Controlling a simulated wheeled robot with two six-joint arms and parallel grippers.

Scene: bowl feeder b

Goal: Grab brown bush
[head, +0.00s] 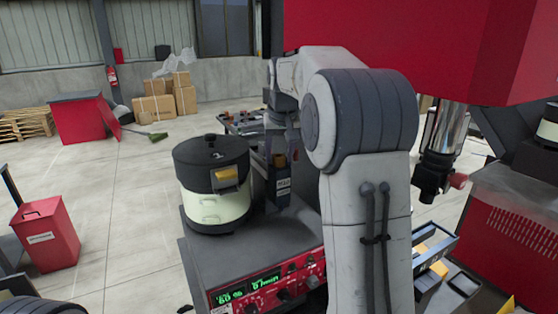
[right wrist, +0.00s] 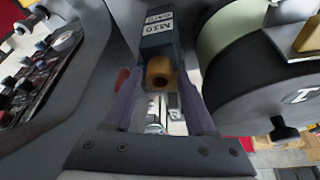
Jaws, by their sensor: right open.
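The brown bush (right wrist: 160,72) is a short brown cylinder with a dark hole in its end. My right gripper (right wrist: 159,98) is open, with one finger on each side of the bush. I cannot tell whether either finger touches it. In the head view my right gripper (head: 279,146) is partly hidden by my arm. My left gripper is not in view.
The round bowl feeder (head: 213,205), cream with a black lid, stands close beside the M10 block. Its red control panel (head: 267,290) is in front. A red bin (head: 45,235) stands left.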

